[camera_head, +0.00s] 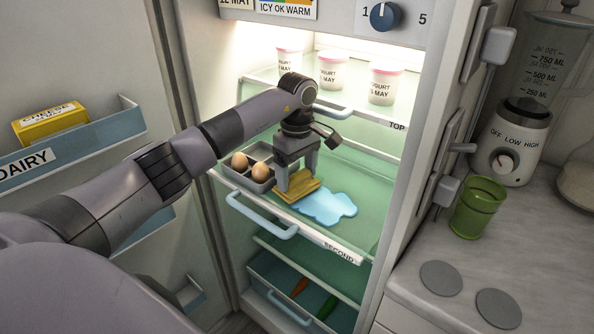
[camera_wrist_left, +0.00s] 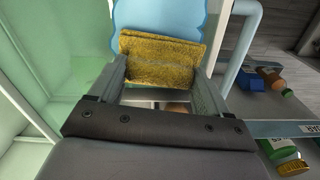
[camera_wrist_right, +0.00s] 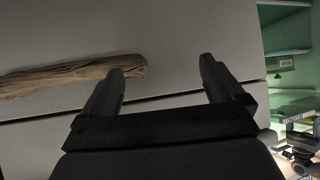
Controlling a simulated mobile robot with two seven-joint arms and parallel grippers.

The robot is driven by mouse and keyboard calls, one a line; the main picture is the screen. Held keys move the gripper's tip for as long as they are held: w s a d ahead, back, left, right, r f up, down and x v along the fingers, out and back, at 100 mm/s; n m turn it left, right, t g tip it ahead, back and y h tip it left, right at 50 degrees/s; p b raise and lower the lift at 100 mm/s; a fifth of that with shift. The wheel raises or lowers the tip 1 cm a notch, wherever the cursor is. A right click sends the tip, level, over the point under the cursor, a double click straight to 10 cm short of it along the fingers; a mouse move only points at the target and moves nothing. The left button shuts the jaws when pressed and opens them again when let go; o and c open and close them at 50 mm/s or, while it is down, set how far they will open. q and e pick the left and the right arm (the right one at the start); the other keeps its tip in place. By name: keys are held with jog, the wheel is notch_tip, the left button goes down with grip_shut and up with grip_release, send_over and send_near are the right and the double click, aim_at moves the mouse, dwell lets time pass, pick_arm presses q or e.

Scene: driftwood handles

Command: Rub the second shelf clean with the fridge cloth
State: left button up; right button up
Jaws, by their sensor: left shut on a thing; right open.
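The second shelf (camera_head: 372,174) is a green glass shelf with a white front edge marked SECOND and a light blue handle. A light blue puddle (camera_head: 328,207) lies on it. My left gripper (camera_head: 296,187) is shut on the yellow fridge cloth (camera_head: 301,188), which is at the shelf surface against the puddle's left side. In the left wrist view the cloth (camera_wrist_left: 160,60) sits between the fingers, with the puddle (camera_wrist_left: 160,15) just beyond. My right gripper (camera_wrist_right: 165,80) is open and empty in the right wrist view, in front of a pale front with a driftwood handle (camera_wrist_right: 75,76).
A grey tray with eggs (camera_head: 250,168) stands on the second shelf, close to the left gripper. Yogurt cups (camera_head: 333,70) stand on the top shelf above. A green cup (camera_head: 478,207) and a blender (camera_head: 512,140) stand on the right counter. The open door (camera_head: 90,130) is at left.

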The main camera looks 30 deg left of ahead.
pick_arm(q)
jog(key=shift+f, duration=0.55)
jog(key=shift+d, duration=0.15)
dwell(0.5)
